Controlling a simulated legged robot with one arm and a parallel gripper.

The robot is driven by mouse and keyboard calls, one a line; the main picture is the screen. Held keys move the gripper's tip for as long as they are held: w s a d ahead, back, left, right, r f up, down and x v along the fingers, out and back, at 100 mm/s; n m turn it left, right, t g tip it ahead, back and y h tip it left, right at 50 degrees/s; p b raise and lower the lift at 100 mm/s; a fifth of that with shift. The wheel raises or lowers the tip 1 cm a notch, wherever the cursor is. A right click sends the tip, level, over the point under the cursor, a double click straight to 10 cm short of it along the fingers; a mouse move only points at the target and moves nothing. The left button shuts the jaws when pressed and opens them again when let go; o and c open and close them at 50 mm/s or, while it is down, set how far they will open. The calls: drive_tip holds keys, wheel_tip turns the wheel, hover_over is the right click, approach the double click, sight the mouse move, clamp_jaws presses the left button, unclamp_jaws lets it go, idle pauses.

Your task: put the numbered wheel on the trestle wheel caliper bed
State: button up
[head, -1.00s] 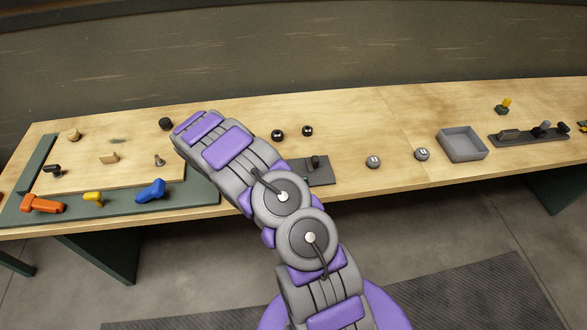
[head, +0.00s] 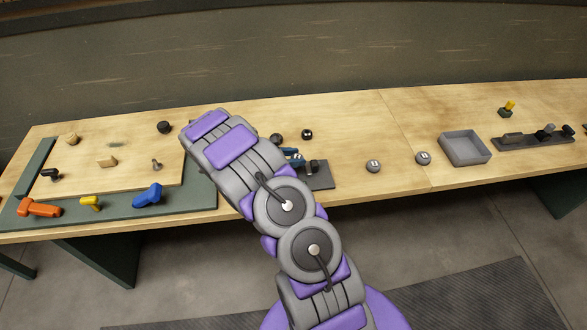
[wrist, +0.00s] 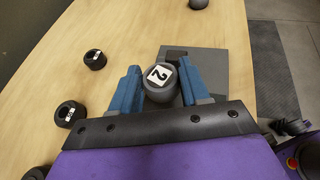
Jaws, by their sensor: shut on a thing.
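The numbered wheel (wrist: 158,78) is a grey cylinder with a white label reading 2. In the wrist view it sits between the blue fingers of my gripper (wrist: 160,69), which is shut on it. The grey caliper bed (wrist: 212,66) lies under and just beyond the wheel in that view; the wheel overlaps its near left part. I cannot tell whether they touch. In the head view the bed (head: 322,181) is on the bench front, with a dark block on it. My gripper (head: 293,157) shows partly at its left side, and the held wheel is not clearly visible.
Two dark numbered wheels (wrist: 95,59) (wrist: 70,114) stand left of the gripper in the wrist view. Two grey wheels (head: 373,166) (head: 423,158) and a grey tray (head: 466,148) are to the right. A green-edged board (head: 120,209) with tools is at left.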

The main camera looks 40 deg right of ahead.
sight(307, 165)
drive_tip(key=shift+d+f, duration=0.25)
drive_tip(key=shift+f, duration=0.65)
drive_tip(key=shift+s+a+f+b, duration=0.1)
drive_tip(key=shift+a+f+b, duration=0.1)
drive_tip(key=shift+f, duration=0.35)
drive_tip(key=shift+a+f+b, duration=0.15)
drive_tip(key=shift+a+f, duration=0.05)
drive_tip(key=shift+f, duration=0.35)
drive_tip(key=shift+a+f, duration=0.25)
drive_tip(key=shift+r, duration=0.1)
